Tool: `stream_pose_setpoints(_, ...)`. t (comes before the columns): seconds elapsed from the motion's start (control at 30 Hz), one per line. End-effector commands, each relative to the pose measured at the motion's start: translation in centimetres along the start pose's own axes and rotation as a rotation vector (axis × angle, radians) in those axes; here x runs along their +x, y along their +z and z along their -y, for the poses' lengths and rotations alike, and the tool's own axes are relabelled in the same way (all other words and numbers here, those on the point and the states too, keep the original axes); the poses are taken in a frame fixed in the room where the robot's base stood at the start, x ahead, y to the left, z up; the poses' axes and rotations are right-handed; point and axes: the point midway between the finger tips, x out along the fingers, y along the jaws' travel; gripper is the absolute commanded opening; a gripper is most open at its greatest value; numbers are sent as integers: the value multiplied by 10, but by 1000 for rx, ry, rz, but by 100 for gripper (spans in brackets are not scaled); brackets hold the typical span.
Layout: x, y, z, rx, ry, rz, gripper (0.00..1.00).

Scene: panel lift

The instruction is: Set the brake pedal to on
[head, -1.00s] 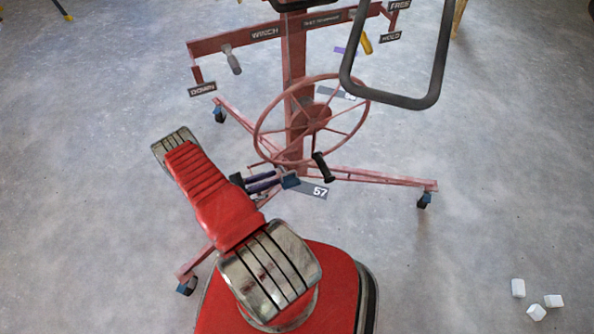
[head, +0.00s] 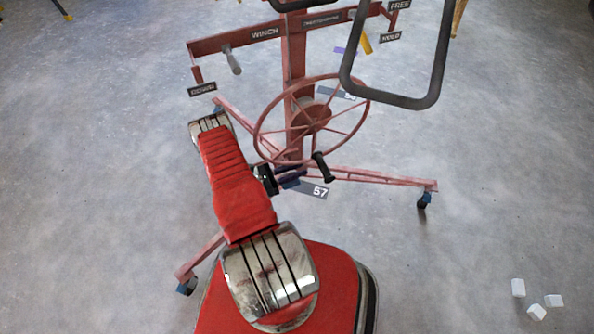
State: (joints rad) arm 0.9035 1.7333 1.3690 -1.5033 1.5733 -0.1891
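A panel lift's red frame (head: 294,62) stands ahead of me. Low at its post base is a small dark blue part (head: 291,183) that looks like the brake pedal, beside a floor tag marked 57. Its position, on or off, I cannot make out. My gripper (head: 284,176) is at the end of my red arm, low beside the post and right at this part. Its dark body shows, but its fingers blend with the blue part. I cannot tell whether they touch it, or whether they are open or shut.
A large spoked wheel (head: 311,117) with a black crank handle (head: 323,168) is just above my gripper. A winch lever (head: 233,62) hangs at upper left, a yellow lever (head: 366,43) at upper right. White blocks (head: 536,312) lie at lower right. Floor is clear left.

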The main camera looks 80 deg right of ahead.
Motion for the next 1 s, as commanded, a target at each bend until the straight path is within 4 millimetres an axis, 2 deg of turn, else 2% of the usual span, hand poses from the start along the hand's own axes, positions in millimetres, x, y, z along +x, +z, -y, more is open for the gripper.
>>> stream_pose_setpoints(0.2,0,0,0,0,0,0,26)
stream_pose_setpoints(0.6,0,0,-1,1,0,0,0)
stream_pose_setpoints(1.0,-1,0,-3,5,4,-2,0)
